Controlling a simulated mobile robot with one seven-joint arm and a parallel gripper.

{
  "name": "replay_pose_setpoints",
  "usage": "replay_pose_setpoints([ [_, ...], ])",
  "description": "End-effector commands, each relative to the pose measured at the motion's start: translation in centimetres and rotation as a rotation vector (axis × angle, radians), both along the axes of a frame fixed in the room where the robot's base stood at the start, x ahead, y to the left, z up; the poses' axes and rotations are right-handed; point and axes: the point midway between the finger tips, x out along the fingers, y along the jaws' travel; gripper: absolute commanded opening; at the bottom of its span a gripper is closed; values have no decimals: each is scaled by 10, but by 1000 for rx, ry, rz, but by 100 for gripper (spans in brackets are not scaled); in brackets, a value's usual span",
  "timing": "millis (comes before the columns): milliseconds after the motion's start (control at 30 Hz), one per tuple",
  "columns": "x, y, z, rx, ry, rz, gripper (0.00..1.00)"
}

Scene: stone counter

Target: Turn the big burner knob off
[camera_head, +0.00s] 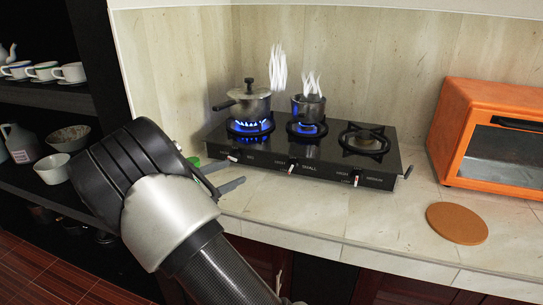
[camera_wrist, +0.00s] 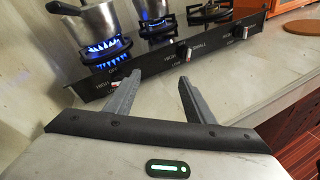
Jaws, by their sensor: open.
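The black stove (camera_head: 285,165) stands on the counter, with a row of knobs along its front. The big burner knob (camera_head: 232,157) is the leftmost, with a white and red mark. The big burner (camera_head: 250,126) has a blue flame under a lidded pot (camera_head: 250,104). My gripper (camera_head: 232,174) is open and empty in front of the stove's left end. In the wrist view its fingertips (camera_wrist: 160,78) point at the stove front, right of that knob; contact cannot be told.
A smaller steaming pot (camera_head: 308,107) sits on the lit middle burner. The right burner (camera_head: 367,140) is bare and unlit. An orange oven (camera_head: 490,135) and a round brown mat (camera_head: 457,223) are to the right. A dark shelf with cups (camera_head: 68,73) is at left.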

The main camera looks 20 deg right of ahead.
Motion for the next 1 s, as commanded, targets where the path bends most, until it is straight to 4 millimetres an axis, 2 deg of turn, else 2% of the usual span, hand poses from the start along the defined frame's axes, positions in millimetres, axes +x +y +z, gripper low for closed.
replay_pose_setpoints([
  [33, -5, -9, 11, 33, -8, -27, 49],
  [600, -76, -72, 73, 405, -86, -306, 49],
  [800, -102, -85, 91, 530, -118, -394, 49],
  [1000, -118, -91, 100, 602, -137, -444, 49],
])
